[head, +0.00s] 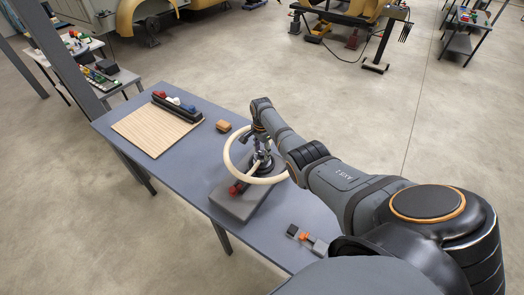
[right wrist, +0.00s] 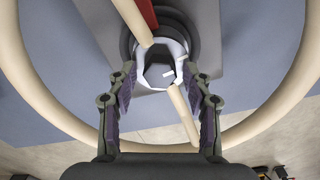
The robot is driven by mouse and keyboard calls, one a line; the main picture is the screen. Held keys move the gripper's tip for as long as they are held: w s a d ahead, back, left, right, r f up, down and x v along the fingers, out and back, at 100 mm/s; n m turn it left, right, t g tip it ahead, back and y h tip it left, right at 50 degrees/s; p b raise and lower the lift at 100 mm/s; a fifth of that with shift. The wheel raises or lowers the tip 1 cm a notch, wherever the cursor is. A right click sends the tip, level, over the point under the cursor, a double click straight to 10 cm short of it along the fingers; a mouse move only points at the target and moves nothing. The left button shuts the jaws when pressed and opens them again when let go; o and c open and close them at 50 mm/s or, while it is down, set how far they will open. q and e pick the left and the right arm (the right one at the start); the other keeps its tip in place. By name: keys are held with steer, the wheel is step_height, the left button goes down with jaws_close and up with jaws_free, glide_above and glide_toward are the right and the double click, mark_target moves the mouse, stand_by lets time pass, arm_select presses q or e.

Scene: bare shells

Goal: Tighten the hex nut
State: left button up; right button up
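The hex nut (right wrist: 158,75) shows in the right wrist view as a pale metal piece with a dark six-sided middle, seated on a round dark hub. The wheel stands on a grey block (head: 234,207) on the table. My right gripper (right wrist: 160,82) points down over the hub, its fingers apart on either side of the nut. Whether the fingertips touch the nut I cannot tell. In the head view the nut is hidden behind my right gripper (head: 262,150). My left gripper is not in view.
The grey-blue table (head: 185,175) also bears a slatted wooden board (head: 155,130), a dark rack (head: 178,106) with coloured pieces, a brown block (head: 223,126) and small orange and grey parts (head: 304,237). The table is clear left of the grey block.

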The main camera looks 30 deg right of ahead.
mark_target(262, 152)
steer(key=shift+r, duration=0.15)
step_height(262, 152, up, 12)
stand_by(0.5)
stand_by(0.4)
